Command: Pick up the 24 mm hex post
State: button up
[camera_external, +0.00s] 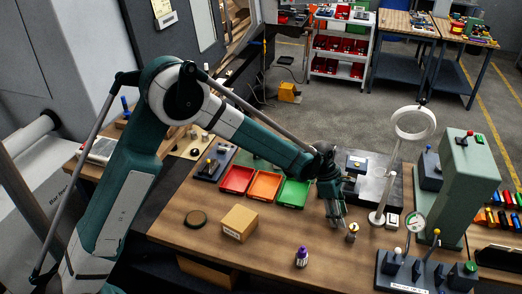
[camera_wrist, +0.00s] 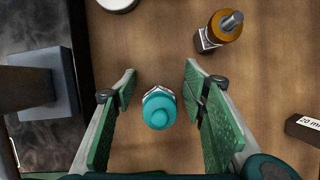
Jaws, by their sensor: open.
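In the wrist view a small post (camera_wrist: 158,110) with a rounded teal top and a pale faceted body stands on the wooden bench, between the fingers of my gripper (camera_wrist: 160,95). The fingers are open, with gaps on both sides of it. Another post (camera_wrist: 218,30), with an amber collar, silver pin and dark faceted base, stands beyond the right finger. I cannot read a 24 mm marking on either. In the external view my gripper (camera_external: 336,222) points down over the bench, and the amber post (camera_external: 352,233) stands just right of it; the teal one is hidden there.
A dark block labelled 20 mm (camera_wrist: 303,128) lies right of my gripper. A ring lamp stand (camera_external: 378,218) and a grey-green machine (camera_external: 458,185) stand right. Red, orange and green trays (camera_external: 292,194) lie left, with a cardboard box (camera_external: 239,222). A purple bottle (camera_external: 302,257) stands in front.

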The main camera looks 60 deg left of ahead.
dwell(0.3)
grip_shut()
jog(key=shift+r, duration=0.15)
notch_tip(320, 180, up, 10)
dwell(0.9)
dwell(0.4)
